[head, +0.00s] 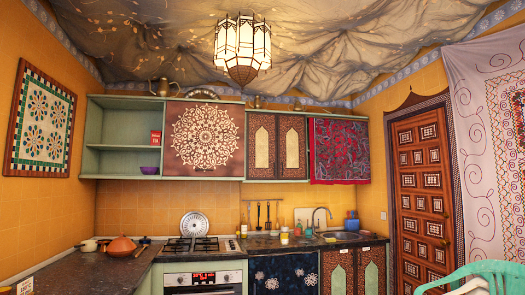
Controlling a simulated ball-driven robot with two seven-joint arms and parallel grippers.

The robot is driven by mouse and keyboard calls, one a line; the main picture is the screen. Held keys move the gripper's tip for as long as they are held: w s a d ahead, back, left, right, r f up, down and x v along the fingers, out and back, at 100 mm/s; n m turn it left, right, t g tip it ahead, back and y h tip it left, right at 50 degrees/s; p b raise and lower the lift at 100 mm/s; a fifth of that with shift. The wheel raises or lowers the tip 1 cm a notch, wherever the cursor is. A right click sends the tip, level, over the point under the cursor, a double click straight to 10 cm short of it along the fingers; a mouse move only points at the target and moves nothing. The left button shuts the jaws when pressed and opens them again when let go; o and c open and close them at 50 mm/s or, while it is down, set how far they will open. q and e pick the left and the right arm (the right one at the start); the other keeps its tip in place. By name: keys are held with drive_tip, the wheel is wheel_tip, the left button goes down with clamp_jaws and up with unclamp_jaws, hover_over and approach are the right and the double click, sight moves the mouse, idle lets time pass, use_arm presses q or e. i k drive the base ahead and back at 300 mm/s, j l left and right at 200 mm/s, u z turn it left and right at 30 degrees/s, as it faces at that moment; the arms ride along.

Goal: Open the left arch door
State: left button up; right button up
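Two doors with pale arch panels hang in the upper cabinet row: the left arch door (261,146) and the right arch door (292,147). Both are dark patterned wood and look shut, side by side. Their handles are too small to make out. A second pair with arch panels is under the sink: a lower left arch door (336,278) and a lower right arch door (372,274). These look shut too, and their lower parts are cut off by the picture's edge. Neither of my grippers is in view.
A dark counter (93,266) runs below the upper cabinets, with a gas hob (196,245) over an oven (203,281). A tagine (121,246) stands on the left. A green chair (483,272) is at the bottom right, near a carved wooden door (421,200).

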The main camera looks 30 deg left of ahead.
sight(261, 139)
drive_tip(key=i+j+u, duration=0.2)
drive_tip(key=i, duration=0.15)
drive_tip(key=i+j+u, duration=0.2)
drive_tip(key=i, duration=0.2)
drive_tip(key=i+u, duration=0.35)
drive_tip(key=i, duration=2)
